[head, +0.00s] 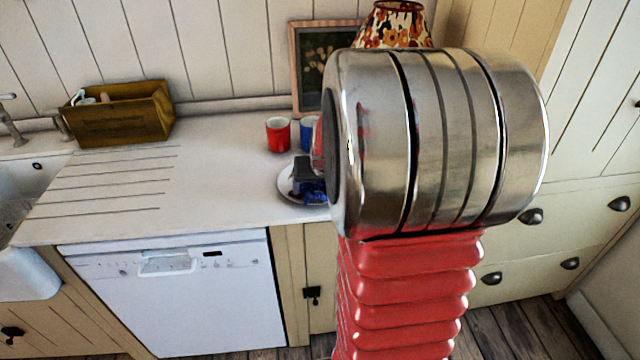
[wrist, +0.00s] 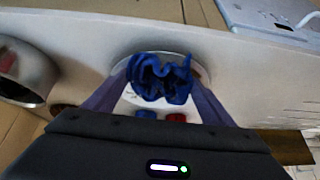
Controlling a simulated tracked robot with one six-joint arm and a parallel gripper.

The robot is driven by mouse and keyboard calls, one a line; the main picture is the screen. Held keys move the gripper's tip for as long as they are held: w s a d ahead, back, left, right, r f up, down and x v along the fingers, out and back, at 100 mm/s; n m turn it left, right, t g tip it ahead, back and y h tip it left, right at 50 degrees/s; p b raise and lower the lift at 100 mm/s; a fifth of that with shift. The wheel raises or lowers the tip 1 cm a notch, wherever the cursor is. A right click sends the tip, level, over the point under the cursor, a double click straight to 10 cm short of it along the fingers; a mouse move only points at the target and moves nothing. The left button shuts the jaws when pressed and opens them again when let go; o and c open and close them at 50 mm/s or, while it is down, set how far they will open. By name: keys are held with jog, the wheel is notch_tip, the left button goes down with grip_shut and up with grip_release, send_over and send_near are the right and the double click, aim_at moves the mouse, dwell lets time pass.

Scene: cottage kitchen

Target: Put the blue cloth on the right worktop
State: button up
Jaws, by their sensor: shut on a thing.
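The crumpled blue cloth (wrist: 160,80) is pinched between the two fingers of my gripper (wrist: 158,88) in the wrist view. In the head view the cloth (head: 314,194) shows small and dark blue beneath my gripper (head: 308,178), partly hidden by my arm. The cloth is at a white plate (head: 285,186) on the pale worktop (head: 220,190). I cannot tell whether the cloth touches the plate or hangs just above it. The plate's rim (wrist: 203,72) shows behind the cloth in the wrist view.
A red mug (head: 277,135) and a blue mug (head: 308,132) stand behind the plate. A wooden box (head: 120,115) stands at the back left near the sink (head: 25,190). A framed picture (head: 310,60) and a patterned lampshade (head: 395,25) are behind. The ridged worktop left of the plate is clear.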

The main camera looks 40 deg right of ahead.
jog(key=shift+f, duration=0.35)
jog(key=o, duration=1.3)
jog(key=shift+r, duration=0.45)
jog(key=v, duration=1.2)
jog(key=shift+w+a, duration=0.1)
